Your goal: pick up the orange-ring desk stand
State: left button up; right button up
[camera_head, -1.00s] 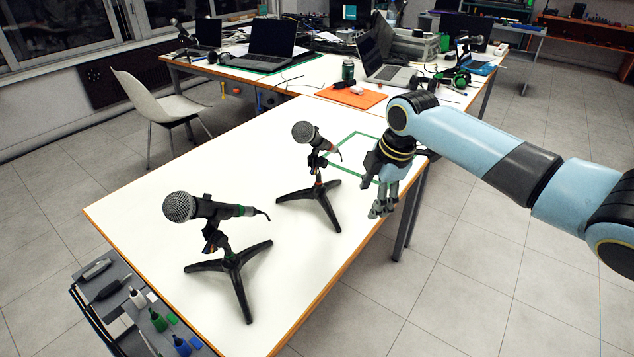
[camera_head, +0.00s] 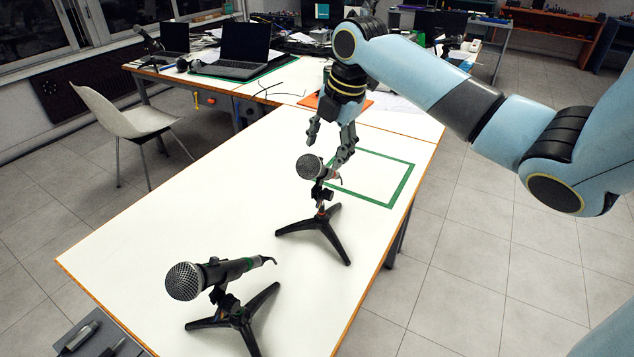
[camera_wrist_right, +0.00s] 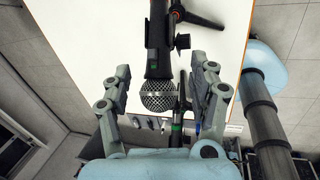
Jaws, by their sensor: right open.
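The orange-ring desk stand (camera_head: 319,224) is the farther of two black tripod stands on the white table, upright, with a small orange-red ring low on its post. It carries a microphone (camera_head: 310,167) with a silver mesh head. My right gripper (camera_head: 328,143) points down just above and behind that microphone, fingers spread and empty. In the right wrist view, the open fingers (camera_wrist_right: 163,98) lie on either side of the microphone's mesh head (camera_wrist_right: 158,96), with the stand's legs (camera_wrist_right: 196,17) at the top. My left gripper is not in view.
A second stand with a green ring (camera_head: 237,313) holds another microphone (camera_head: 186,281) at the near left. A green square outline (camera_head: 402,187) marks the table right of the farther stand. The back table holds laptops (camera_head: 243,50). A grey cart (camera_head: 88,340) stands at the front left.

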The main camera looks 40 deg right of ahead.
jog(key=shift+x, duration=0.85)
jog(key=p+x, duration=0.1)
jog(key=x, duration=0.4)
jog(key=shift+w+f, duration=0.2)
jog(key=c, duration=0.5)
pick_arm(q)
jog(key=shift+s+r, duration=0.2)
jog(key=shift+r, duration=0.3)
pick_arm(e)
grip_shut()
jog(key=shift+r, duration=0.1)
